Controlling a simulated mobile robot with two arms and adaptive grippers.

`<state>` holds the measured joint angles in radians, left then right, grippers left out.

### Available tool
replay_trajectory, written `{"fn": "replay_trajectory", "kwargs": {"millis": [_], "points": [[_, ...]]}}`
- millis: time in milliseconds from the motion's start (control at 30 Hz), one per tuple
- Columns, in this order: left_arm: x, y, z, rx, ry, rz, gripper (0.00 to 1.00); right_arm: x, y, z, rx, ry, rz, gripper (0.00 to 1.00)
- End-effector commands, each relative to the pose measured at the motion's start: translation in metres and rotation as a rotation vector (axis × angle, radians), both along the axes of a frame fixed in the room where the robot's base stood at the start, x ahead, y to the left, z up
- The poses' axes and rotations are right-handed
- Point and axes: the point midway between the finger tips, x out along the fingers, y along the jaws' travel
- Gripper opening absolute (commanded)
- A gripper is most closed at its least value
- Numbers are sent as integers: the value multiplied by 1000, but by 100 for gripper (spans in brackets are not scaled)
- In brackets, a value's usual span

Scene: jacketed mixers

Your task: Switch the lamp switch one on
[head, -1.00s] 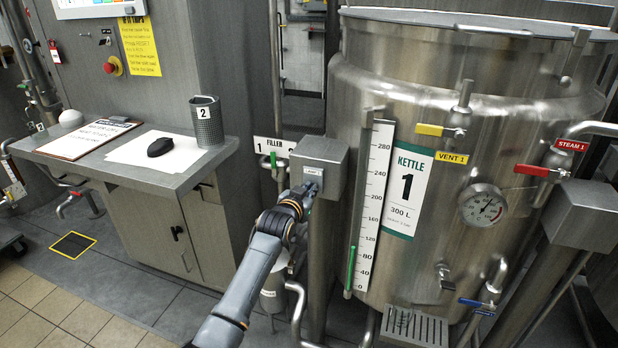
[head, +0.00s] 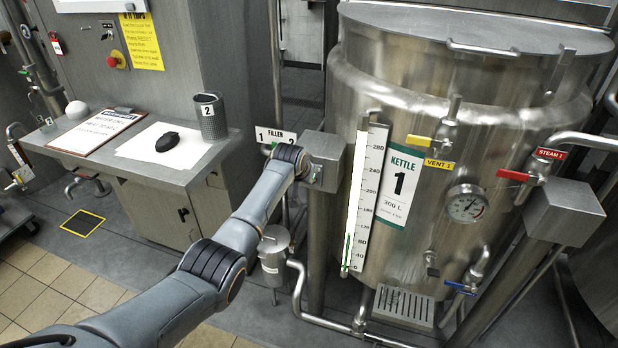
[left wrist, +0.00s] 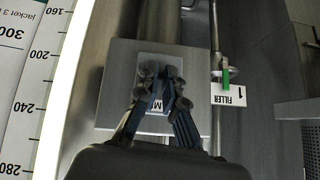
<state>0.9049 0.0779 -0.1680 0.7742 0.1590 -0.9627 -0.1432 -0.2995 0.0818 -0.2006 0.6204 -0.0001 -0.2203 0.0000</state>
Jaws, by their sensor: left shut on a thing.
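A grey switch box (head: 328,146) stands on a post to the left of the kettle marked 1. In the left wrist view the box face (left wrist: 117,90) carries a pale plate (left wrist: 150,60) and a partly covered white label. My left gripper (left wrist: 161,78) is at this plate, with its fingers drawn together on the small lamp switch, which they mostly hide. In the head view my left gripper (head: 311,172) is at the front of the box, partly hidden by my arm. I cannot tell the switch's position. My right gripper is not in view.
The kettle (head: 440,75) stands close on the right, with a level scale (head: 365,200) and yellow vent valve handle (head: 418,140). A filler sign (head: 272,136) and pipes are just left of the box. A desk (head: 180,176) stands further left.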

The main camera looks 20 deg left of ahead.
Motion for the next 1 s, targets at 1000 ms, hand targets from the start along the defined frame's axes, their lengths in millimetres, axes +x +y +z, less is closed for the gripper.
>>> {"fn": "replay_trajectory", "kwargs": {"millis": [1000], "points": [[0,0,2,1,21,0,30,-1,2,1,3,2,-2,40]]}}
